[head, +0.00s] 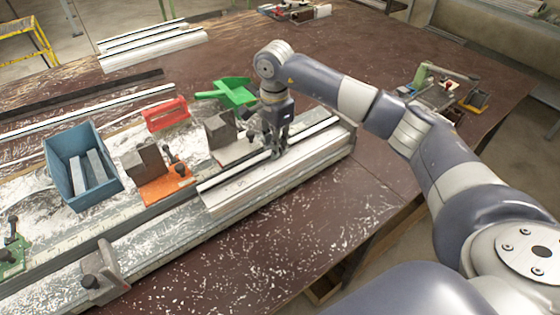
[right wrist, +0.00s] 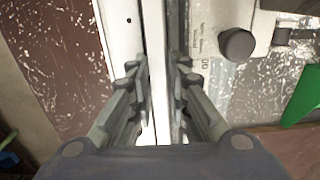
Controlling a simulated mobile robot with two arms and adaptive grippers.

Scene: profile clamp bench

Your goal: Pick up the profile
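The profile (head: 260,171) is a long pale bar with a dark slot along its top. It lies on the metal bench rail in the middle of the head view. My right gripper (head: 278,152) points down over it. In the right wrist view my right gripper (right wrist: 159,72) has a finger on each side of a narrow pale strip of the profile (right wrist: 156,30). The fingers are apart, close to the strip. I cannot tell whether they press on it. The profile's underside is hidden. My left gripper is not in view.
A blue bin (head: 55,165) with grey bars, an orange clamp base (head: 165,187), a red tool (head: 166,113) and a green dustpan (head: 233,90) stand around the profile. Other profiles (head: 150,45) lie at the back. The tabletop at front right is clear.

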